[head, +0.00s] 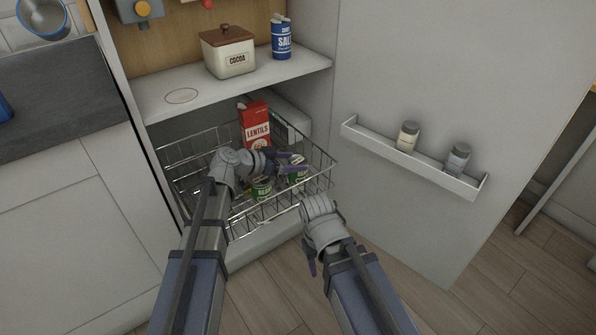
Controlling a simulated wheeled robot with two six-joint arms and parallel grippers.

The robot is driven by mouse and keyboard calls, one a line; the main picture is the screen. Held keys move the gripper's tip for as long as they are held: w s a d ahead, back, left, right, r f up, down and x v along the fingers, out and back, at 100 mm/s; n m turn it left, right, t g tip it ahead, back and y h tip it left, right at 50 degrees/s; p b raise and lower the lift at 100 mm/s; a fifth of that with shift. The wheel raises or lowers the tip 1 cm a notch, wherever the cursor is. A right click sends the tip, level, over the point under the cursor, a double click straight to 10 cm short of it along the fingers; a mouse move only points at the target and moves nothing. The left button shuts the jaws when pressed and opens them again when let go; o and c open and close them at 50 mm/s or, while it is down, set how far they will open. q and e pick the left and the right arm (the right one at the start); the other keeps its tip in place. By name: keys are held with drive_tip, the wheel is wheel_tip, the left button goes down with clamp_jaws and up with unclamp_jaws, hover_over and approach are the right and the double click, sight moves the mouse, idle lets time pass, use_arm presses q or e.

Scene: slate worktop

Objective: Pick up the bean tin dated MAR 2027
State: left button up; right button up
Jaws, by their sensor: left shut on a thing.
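Two green bean tins stand in the pulled-out wire basket (188,160). The left tin (262,190) is partly covered by my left wrist. My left gripper (298,163) reaches over the basket and is shut on the right tin (299,176), whose upper part is partly hidden by the fingers. The date on either tin is too small to read. My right gripper (310,262) is low, in front of the basket and apart from the tins; its fingers are mostly hidden, so its opening does not show.
A red lentils box (257,122) stands in the basket behind the tins. The open door (430,80) at right carries a rack (425,172) with two small jars.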

use_arm(q)
clamp_jaws()
wheel_tip(320, 180, up, 10)
drive_tip(key=p, duration=1)
